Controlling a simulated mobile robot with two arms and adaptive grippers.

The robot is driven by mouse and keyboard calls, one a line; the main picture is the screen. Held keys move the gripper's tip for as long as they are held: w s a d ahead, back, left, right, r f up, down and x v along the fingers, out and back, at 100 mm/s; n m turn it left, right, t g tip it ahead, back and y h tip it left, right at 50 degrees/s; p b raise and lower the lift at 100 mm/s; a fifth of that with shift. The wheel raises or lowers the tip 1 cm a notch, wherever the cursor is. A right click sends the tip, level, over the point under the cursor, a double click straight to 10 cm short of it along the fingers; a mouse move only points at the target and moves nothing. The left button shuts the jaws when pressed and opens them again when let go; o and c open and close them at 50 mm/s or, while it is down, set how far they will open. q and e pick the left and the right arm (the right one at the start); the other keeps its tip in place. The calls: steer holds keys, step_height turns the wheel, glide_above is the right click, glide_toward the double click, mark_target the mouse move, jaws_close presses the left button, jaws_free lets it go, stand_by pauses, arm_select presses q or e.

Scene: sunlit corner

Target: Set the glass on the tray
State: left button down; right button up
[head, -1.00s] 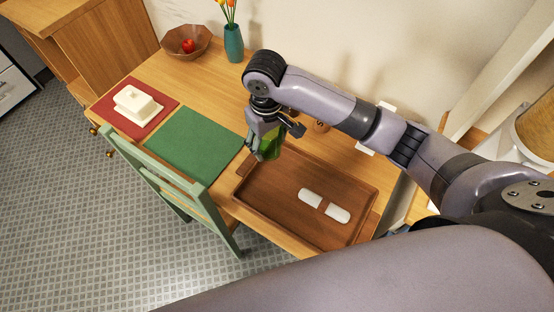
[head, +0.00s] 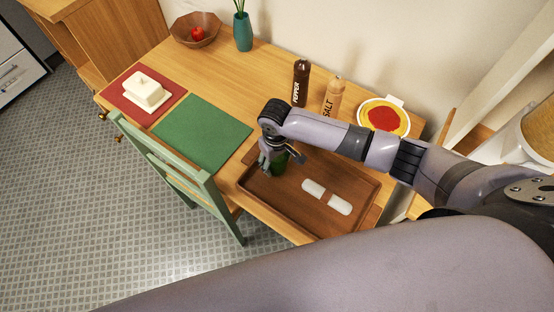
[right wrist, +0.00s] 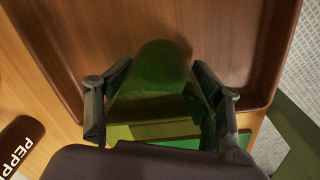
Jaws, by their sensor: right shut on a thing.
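The green glass (head: 280,163) is between the fingers of my right gripper (head: 282,158), which is shut on it. The brown wooden tray (head: 275,205) lies on the table, and the glass is over its back left part. I cannot tell whether the glass touches the tray floor. In the right wrist view the glass (right wrist: 162,70) sits between both fingers of the right gripper (right wrist: 160,108), with the brown tray (right wrist: 225,35) behind it. My left gripper is not in view.
Behind stand a pepper mill (head: 300,80), a salt mill (head: 333,95) and a plate (head: 365,105) with red food. A green placemat (head: 202,135) lies left of the tray; a green chair (head: 200,185) stands in front.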

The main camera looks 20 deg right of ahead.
steer(key=o, duration=1.4)
step_height(320, 180, up, 12)
steer(key=shift+a+r+b, duration=0.1)
steer(key=shift+b, duration=0.25)
